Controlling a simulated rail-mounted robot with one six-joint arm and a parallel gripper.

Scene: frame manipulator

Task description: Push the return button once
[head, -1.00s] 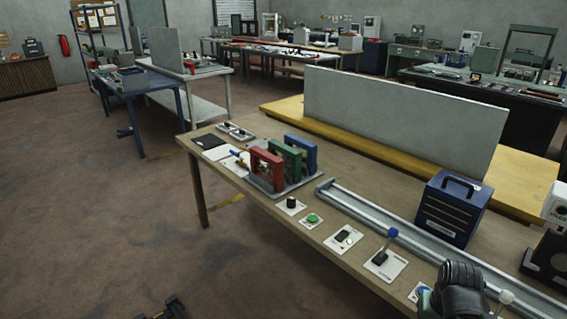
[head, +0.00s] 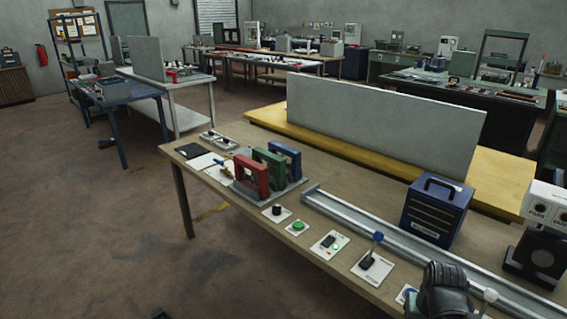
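I cannot read which control is the return button. A round green button (head: 297,226) sits on a small white plate near the table's front edge. A black round knob (head: 277,210) is on a plate to its left. To its right is a plate with a black switch (head: 328,241) and a small green light (head: 336,247). A blue-tipped lever (head: 377,238) stands upright on the following plate. A bluish control on a white plate (head: 404,297) is partly hidden by a bulky black object (head: 447,290).
The wooden table (head: 240,213) carries red, green and blue frames (head: 268,168) on a grey base, a metal rail (head: 390,235) and a blue box (head: 437,210). A grey panel (head: 383,122) stands behind. A white-and-black device (head: 541,240) is at right. The floor at left is mostly open.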

